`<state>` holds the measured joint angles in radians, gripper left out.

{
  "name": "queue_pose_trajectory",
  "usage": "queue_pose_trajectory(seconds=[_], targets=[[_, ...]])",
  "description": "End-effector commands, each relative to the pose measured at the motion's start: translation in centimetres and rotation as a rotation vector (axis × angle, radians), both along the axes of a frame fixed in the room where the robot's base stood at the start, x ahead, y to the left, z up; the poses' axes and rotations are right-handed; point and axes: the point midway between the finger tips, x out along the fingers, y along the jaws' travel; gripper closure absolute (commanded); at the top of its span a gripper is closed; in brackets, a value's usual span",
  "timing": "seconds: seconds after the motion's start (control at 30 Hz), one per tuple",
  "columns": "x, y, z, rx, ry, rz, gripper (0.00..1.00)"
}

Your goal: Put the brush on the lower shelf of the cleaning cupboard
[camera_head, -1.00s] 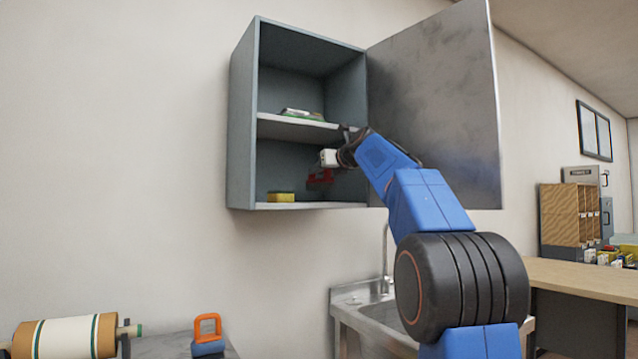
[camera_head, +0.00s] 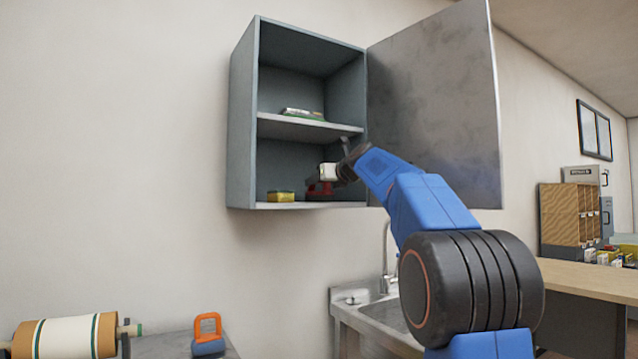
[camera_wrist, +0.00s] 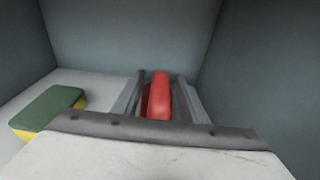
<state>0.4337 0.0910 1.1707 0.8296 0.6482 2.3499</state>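The cleaning cupboard (camera_head: 241,120) hangs on the wall with its door (camera_head: 435,110) open to the right. The brush (camera_head: 318,188) is red with a dark base, inside the lower compartment. Its base is at the lower shelf (camera_head: 300,205); whether it bears fully on it I cannot tell. My gripper (camera_head: 322,183) reaches in from the right above the brush. In the wrist view the red brush handle (camera_wrist: 160,97) lies between the two fingers of my gripper (camera_wrist: 160,92), which appear shut on it. The brush's base is hidden there.
A yellow and green sponge (camera_head: 281,197) sits left of the brush on the lower shelf; the wrist view shows it too (camera_wrist: 48,106). The middle shelf (camera_head: 300,128) above holds a few flat items (camera_head: 302,114). A sink (camera_head: 375,315) stands below.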

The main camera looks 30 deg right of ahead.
Motion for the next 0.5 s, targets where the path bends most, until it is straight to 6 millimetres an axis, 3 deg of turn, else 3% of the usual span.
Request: queue_pose_trajectory(seconds=[0.27, 0.5], targets=[[-0.2, 0.0, 0.3, 0.000, 0.000, -0.001, 0.61], [-3.8, -0.1, 0.9, 0.000, -0.001, -0.002, 0.61]])
